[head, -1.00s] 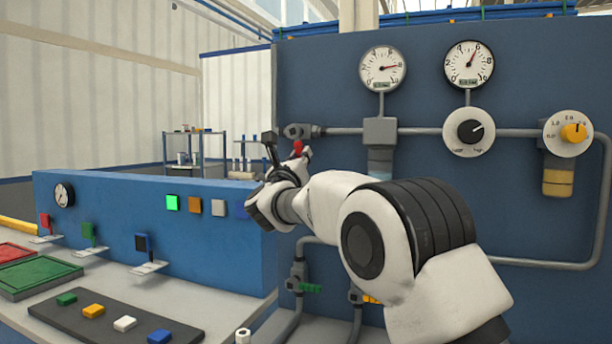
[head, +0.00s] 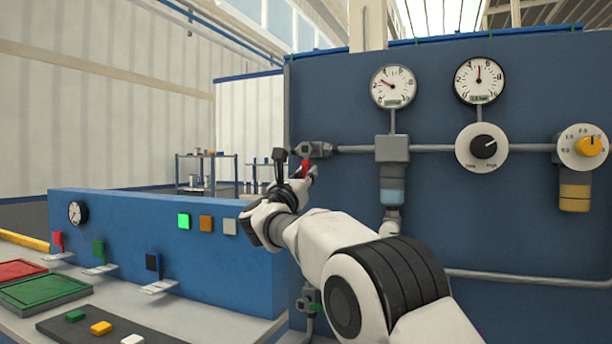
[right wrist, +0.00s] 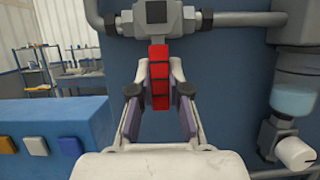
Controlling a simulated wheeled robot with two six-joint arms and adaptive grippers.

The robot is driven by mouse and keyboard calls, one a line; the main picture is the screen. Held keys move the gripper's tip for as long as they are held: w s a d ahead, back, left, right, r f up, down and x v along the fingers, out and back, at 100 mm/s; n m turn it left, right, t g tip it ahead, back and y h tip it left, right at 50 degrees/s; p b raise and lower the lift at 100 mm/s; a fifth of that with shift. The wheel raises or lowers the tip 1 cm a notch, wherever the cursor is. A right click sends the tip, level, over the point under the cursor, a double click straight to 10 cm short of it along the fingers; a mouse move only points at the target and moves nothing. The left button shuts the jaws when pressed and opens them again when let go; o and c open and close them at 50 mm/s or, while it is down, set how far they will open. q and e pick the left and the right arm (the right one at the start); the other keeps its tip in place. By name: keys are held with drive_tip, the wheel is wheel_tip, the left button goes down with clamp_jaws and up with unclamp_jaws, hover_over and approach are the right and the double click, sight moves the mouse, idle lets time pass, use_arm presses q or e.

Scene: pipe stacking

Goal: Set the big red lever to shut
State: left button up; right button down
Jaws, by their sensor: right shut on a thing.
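The big red lever (head: 305,168) hangs down from a grey valve body (head: 313,150) at the left end of the pipe on the blue panel. In the right wrist view the lever (right wrist: 160,78) points straight down from the valve. My right gripper (right wrist: 160,92) is shut on it, one finger on each side. In the head view my right gripper (head: 297,172) partly covers the lever. My left gripper is not in view.
Two gauges (head: 394,87) (head: 479,80) and two dials (head: 482,147) (head: 582,147) are on the panel. A lower blue console (head: 130,230) with small levers and buttons stands at the left. A dark strip (head: 90,330) with coloured blocks lies in front.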

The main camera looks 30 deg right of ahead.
drive_tip(key=c, duration=1.2)
unclamp_jaws()
drive_tip(key=shift+r, duration=0.3)
drive_tip(key=shift+o, duration=0.4)
drive_tip(key=shift+w+d+f, duration=0.15)
drive_tip(key=shift+f, duration=0.05)
drive_tip(key=v, duration=1.2)
